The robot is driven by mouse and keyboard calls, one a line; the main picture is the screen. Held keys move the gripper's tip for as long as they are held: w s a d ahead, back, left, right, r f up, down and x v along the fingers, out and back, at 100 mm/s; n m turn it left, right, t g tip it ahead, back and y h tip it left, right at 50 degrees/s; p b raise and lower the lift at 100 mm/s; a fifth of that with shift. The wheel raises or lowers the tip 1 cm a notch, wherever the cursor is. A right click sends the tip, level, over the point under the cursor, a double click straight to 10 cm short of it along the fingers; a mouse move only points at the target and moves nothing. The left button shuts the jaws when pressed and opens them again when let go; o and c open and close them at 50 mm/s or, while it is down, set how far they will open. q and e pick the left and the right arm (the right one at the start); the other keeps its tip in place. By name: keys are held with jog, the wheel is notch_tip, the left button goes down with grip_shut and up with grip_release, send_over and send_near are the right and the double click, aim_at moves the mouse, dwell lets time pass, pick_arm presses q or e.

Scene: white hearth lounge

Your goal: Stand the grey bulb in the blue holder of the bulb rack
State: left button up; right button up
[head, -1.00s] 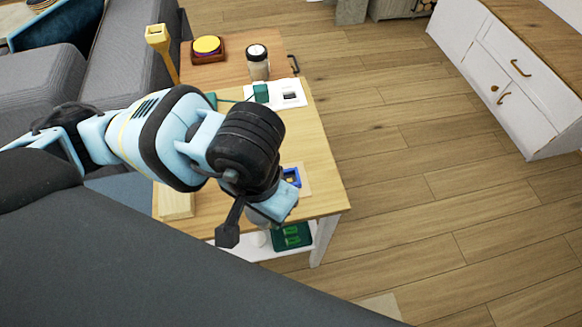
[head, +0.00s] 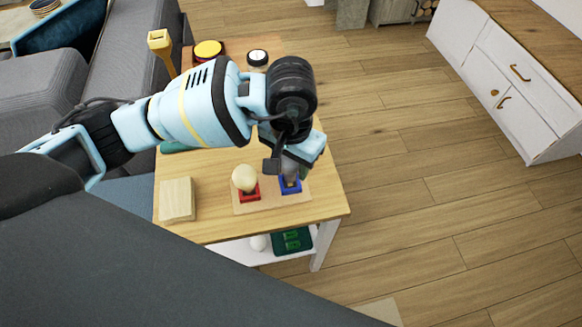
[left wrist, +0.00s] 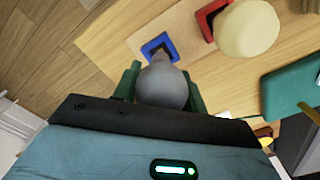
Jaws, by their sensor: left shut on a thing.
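My left gripper (left wrist: 160,88) is shut on the grey bulb (left wrist: 163,86), whose round end lies between the green fingers. In the head view the left gripper (head: 291,163) is over the right part of the bulb rack (head: 268,204). The bulb's narrow end points at the blue holder (left wrist: 148,46) and overlaps its opening in the left wrist view. The blue holder also shows in the head view (head: 291,189). I cannot tell how deep the bulb's end sits. A cream bulb (head: 245,177) stands in the red holder (head: 250,195). My right gripper is out of view.
A pale wooden block (head: 177,199) lies on the left of the table (head: 215,222). A yellow-topped button (head: 208,48), a jar (head: 257,58) and a yellow post (head: 160,42) are farther back. The lower shelf holds a green tray (head: 292,240). Open floor is to the right.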

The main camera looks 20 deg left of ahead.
aim_at(291, 171)
pick_arm(q)
notch_tip(291, 171, down, 3)
jog(key=shift+r, duration=0.1)
jog(key=o, duration=1)
jog(key=shift+c, duration=0.2)
